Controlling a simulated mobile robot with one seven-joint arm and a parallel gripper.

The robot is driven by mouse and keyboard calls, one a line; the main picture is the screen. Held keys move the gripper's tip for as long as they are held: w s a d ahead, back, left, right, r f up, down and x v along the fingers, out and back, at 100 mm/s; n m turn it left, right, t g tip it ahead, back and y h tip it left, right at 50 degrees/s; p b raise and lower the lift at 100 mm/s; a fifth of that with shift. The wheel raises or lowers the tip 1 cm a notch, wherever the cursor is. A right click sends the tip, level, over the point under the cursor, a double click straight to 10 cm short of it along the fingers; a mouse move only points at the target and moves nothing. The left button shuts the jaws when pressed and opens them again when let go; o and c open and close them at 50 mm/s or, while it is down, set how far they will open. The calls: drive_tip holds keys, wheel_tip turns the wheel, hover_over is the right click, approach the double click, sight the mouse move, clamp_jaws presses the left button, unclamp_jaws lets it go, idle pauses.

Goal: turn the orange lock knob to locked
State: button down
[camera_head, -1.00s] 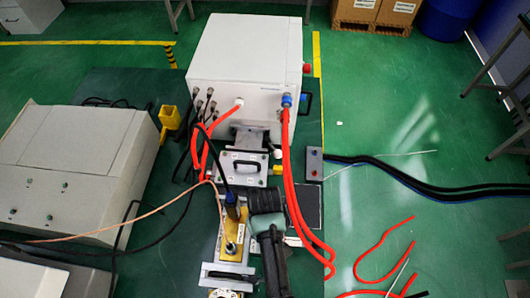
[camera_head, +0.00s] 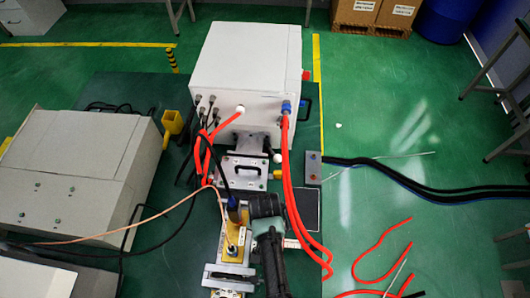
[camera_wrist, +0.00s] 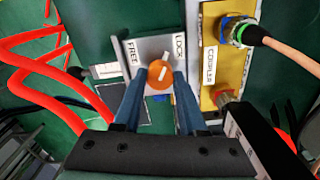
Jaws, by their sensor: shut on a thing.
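The orange lock knob (camera_wrist: 160,74) sits on a light metal plate (camera_wrist: 149,46) in the wrist view. The label FREE (camera_wrist: 132,52) is left of it and LOCK (camera_wrist: 179,46) is right of it. A white mark on the knob points up and slightly right, between the two labels. My gripper (camera_wrist: 159,82) is shut on the knob, with one blue finger on each side. In the head view my dark arm (camera_head: 270,250) reaches over the bench, and I cannot make out the knob there.
Right of the knob is a yellow plate (camera_wrist: 208,88) labelled COUPLER, with a cable connector (camera_wrist: 242,34). Red hoses (camera_wrist: 35,65) run at the left. In the head view a white box (camera_head: 247,68) stands behind, and red hoses (camera_head: 296,205) hang close right of my arm.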

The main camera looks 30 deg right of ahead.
drive_tip(key=shift+w+m, duration=0.1)
drive_tip(key=shift+m, duration=0.2)
drive_tip(key=shift+c, duration=2.3)
unclamp_jaws()
wheel_tip(320, 180, up, 13)
drive_tip(key=b, duration=0.1)
